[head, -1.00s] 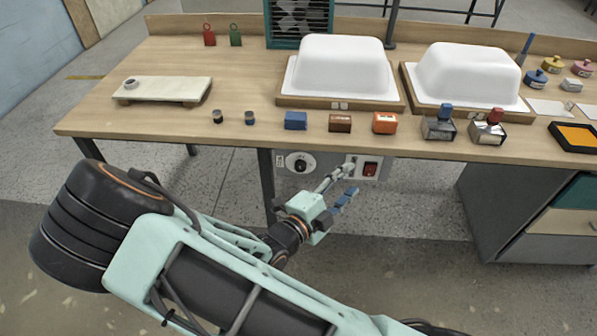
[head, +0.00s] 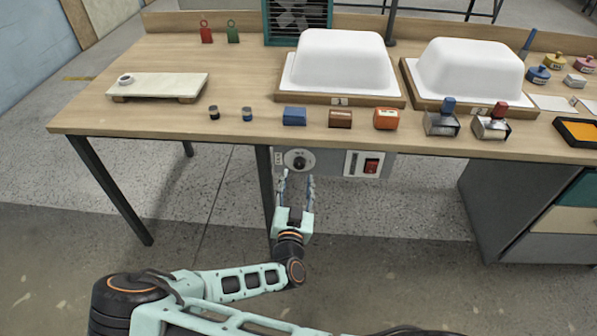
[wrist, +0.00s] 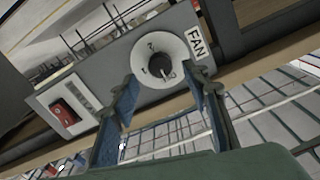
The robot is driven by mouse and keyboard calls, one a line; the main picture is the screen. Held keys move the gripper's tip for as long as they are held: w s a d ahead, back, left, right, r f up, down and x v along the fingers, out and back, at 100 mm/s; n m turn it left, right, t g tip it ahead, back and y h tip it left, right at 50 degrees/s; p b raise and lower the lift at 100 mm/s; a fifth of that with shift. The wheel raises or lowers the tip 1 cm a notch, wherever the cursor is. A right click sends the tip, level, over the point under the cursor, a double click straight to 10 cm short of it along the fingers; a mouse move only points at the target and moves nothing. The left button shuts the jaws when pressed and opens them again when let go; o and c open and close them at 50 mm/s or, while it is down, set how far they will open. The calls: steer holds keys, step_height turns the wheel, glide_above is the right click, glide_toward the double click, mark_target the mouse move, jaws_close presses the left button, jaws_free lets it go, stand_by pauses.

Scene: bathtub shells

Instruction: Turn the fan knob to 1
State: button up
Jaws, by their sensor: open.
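The fan knob (head: 299,161) is a black knob on a white round dial, set in a grey panel under the table's front edge. In the wrist view, the knob (wrist: 160,66) shows near the upper middle beside a white FAN label (wrist: 197,42). Small marks ring the dial, but I cannot tell which one the knob points to. My gripper (head: 297,180) is open and empty in front of and just below the knob. In the wrist view, my gripper's blue-padded fingers (wrist: 162,88) stand left and right of the dial, apart from the knob.
A red rocker switch (head: 371,166) sits right of the knob on the same panel. The tabletop edge (head: 230,143) overhangs the panel. A table leg (head: 264,190) stands just left of my gripper. A teal fan box (head: 297,22) stands at the back.

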mark_target(299, 167)
steer(key=shift+w+d, duration=0.1)
steer(key=shift+w, duration=2.15)
steer(key=shift+c, duration=0.2)
steer(key=c, duration=1.1)
